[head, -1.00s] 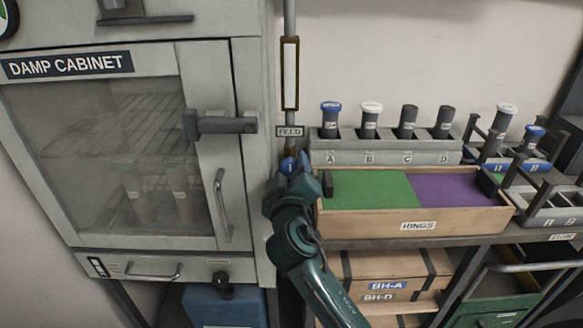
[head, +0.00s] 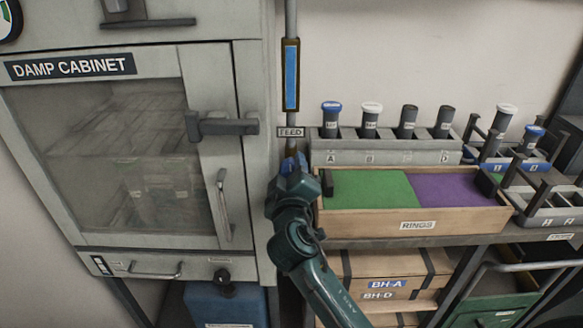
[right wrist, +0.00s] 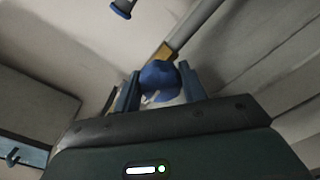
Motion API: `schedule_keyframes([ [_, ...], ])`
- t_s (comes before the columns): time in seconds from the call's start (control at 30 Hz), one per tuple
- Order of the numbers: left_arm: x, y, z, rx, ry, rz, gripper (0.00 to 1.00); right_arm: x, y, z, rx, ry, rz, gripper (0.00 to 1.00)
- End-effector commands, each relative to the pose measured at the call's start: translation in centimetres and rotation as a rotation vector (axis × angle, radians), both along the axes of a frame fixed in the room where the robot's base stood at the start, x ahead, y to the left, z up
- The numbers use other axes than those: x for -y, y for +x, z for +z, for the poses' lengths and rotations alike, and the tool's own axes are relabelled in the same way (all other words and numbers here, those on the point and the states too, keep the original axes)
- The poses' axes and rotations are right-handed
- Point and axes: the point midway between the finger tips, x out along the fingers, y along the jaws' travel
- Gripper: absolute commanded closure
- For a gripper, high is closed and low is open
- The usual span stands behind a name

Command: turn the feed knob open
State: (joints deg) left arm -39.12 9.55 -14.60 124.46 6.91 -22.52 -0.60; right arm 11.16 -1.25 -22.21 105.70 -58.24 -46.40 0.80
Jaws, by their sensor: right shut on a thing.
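The blue feed knob (right wrist: 158,78) sits on the pipe, seen between the two fingers of my right gripper (right wrist: 157,90) in the right wrist view. The fingers are shut on it, one on each side. In the head view my right gripper (head: 292,172) is just below the FEED label (head: 291,132) and mostly covers the knob. The sight gauge (head: 291,75) on the pipe above shows blue along its window. My left gripper is not in view.
The damp cabinet (head: 120,240) stands close on the left, its handle (head: 222,205) near my right arm. The wooden RINGS tray (head: 375,226) is close on the right. Behind it is a rack (head: 390,157) with several capped tubes.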

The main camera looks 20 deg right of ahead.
Motion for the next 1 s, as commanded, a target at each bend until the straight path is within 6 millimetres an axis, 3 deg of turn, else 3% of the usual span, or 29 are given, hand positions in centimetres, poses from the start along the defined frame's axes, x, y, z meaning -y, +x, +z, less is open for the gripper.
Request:
schedule_keyframes([
  [0.7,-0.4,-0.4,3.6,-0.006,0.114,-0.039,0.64,0.1,0.0,0.5,-0.175,-0.616,-0.001,0.81],
  [1.0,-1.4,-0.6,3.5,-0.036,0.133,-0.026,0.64,0.1,0.0,0.5,-0.230,-0.809,-0.001,0.81],
])
